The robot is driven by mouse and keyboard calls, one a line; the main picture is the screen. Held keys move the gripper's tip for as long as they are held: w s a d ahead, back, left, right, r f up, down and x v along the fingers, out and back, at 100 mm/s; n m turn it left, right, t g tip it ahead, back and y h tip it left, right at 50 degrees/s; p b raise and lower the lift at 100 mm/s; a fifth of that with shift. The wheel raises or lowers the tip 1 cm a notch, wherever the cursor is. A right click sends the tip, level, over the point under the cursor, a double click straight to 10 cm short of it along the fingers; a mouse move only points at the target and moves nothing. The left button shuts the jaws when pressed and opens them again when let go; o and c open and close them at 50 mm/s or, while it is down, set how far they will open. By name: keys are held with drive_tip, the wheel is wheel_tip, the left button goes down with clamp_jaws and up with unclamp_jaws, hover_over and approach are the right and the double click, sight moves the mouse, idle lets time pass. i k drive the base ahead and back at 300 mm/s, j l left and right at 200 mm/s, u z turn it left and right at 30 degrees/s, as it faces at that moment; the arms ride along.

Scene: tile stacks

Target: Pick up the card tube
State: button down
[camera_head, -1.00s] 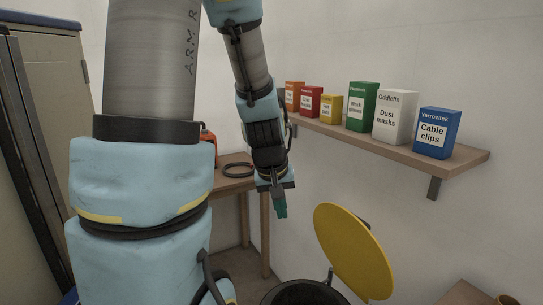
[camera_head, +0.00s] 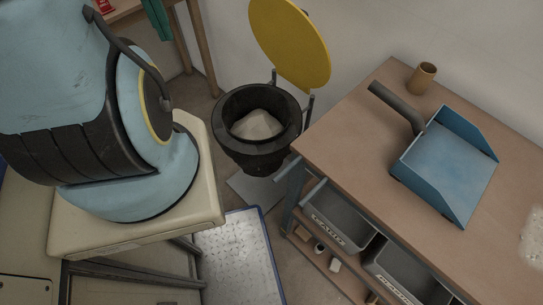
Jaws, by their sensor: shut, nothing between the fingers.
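The card tube (camera_head: 423,78) is a short, open-topped brown cylinder. It stands upright near the back edge of the wooden bench (camera_head: 355,125) on the right, close to the wall.
A blue dustpan (camera_head: 445,165) with a dark handle lies on the bench just in front of the tube. A black bin (camera_head: 228,105) holding a pale heap, its yellow lid (camera_head: 290,42) raised, stands left of the bench. Grey drawers (camera_head: 340,222) are under the bench.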

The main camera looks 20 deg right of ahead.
sight(423, 76)
drive_tip(key=i+j+z, duration=0.15)
drive_tip(key=z, duration=0.25)
drive_tip(key=i+j+z, duration=0.1)
drive_tip(key=j+z, duration=0.7)
drive_tip(key=i+l, duration=0.05)
